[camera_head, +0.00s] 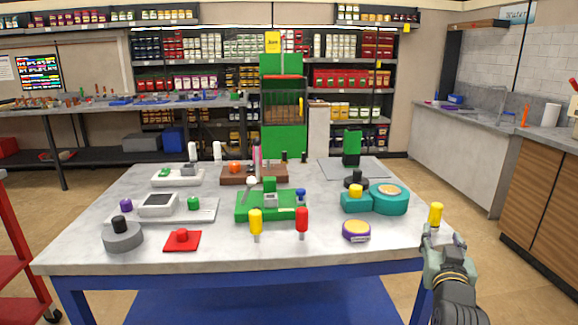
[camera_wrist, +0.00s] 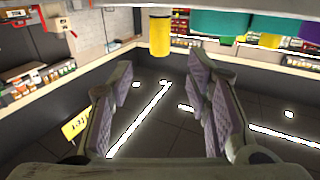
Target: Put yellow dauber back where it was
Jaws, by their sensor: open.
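A yellow-topped dauber (camera_head: 436,214) with a pale lower part appears upright at the table's front right corner, just beyond my gripper (camera_head: 440,242). The gripper partly hides its base. In the wrist view, which looks upside down, a yellow cylinder (camera_wrist: 160,32) shows beyond the fingertips, apparently this same dauber. My gripper (camera_wrist: 165,95) is open, with nothing between its fingers. A second yellow-topped dauber (camera_head: 256,222) stands near the table's front middle. A similar red-topped one (camera_head: 302,220) stands to its right.
The grey table (camera_head: 340,255) has free room at its front right. A purple and yellow round tin (camera_head: 356,230), a teal machine (camera_head: 389,199) and a green fixture (camera_head: 262,207) stand left of my gripper. A grey counter (camera_head: 460,122) is at the right.

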